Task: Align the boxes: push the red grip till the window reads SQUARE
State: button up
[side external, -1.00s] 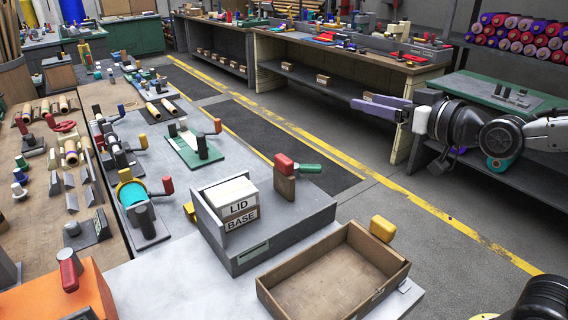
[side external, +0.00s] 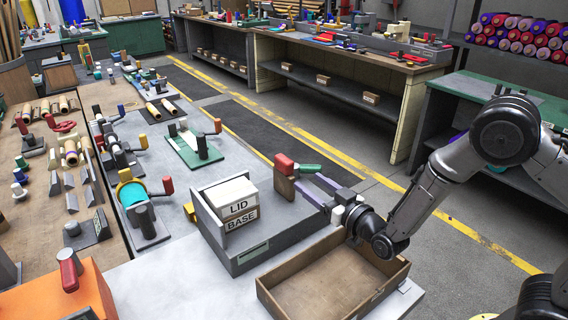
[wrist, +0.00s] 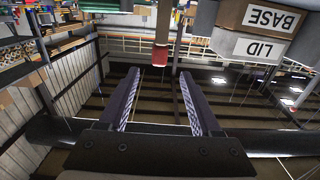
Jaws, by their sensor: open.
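The white box marked LID (side external: 239,208) lies on the one marked BASE (side external: 241,220) in a grey fixture (side external: 285,248); they look slightly out of line. The red grip (side external: 284,164) tops a brown block (side external: 284,187) on the fixture's right side. A small window (side external: 253,254) is on the fixture's front; its text is unreadable. My gripper (side external: 308,184) is open and empty, its purple fingers just right of the block. In the wrist view, the red grip (wrist: 160,56) is beyond and between the open fingers (wrist: 158,73), and LID (wrist: 258,49) is upper right.
An open wooden tray (side external: 270,291) stands in front of the fixture, below my wrist. A green handle (side external: 309,168) sits right beside the red grip. The bench front left of the tray is clear.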

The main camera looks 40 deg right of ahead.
aim_at(284, 163)
jog(key=w, duration=1.1)
jog(key=shift+w, duration=0.35)
grip_shut()
dwell(0.8)
